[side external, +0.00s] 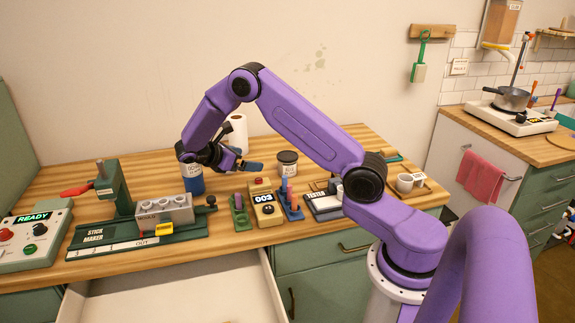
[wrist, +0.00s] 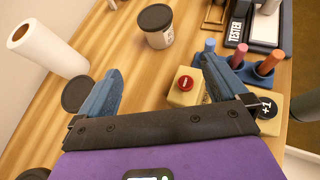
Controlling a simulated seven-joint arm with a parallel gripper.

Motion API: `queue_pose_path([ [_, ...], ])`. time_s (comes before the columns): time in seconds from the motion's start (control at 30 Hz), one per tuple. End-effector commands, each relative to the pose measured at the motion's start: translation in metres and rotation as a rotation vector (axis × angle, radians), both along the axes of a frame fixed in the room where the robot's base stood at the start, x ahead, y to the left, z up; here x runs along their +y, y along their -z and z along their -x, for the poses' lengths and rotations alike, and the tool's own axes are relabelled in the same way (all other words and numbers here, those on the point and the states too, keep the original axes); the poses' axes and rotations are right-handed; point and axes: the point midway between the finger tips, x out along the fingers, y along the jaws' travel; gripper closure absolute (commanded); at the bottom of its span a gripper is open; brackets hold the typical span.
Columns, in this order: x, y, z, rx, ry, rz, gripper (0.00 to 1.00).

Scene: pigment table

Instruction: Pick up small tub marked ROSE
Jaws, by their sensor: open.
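No label that I can read says ROSE. A small white tub with a dark lid (side external: 288,163) stands on the table behind the counter device; its label is too small to read. In the wrist view the tub (wrist: 157,27) is upright, beyond my fingertips. My gripper (side external: 246,160) is open and empty above the table, left of this tub in the side view. A blue jar (side external: 192,180) with a white label stands left of my gripper, partly hidden by my wrist.
A paper roll (wrist: 45,47) stands left of my fingers. A yellow counter box (side external: 267,205) with a red button, stick holders (side external: 290,200) and a tester (side external: 323,205) line the front. A green stick maker (side external: 115,225) stands left. An open drawer (side external: 170,295) juts out below.

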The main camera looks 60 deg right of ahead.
Motion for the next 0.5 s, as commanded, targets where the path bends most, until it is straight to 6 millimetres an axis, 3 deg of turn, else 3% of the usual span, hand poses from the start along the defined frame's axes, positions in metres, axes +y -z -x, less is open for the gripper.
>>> queue_pose_path([
  [0.1, -0.025, 0.011, -0.004, 0.058, 0.018, 0.05, 0.0],
  [0.5, -0.073, 0.03, 0.007, 0.095, 0.03, 0.078, 0.0],
])
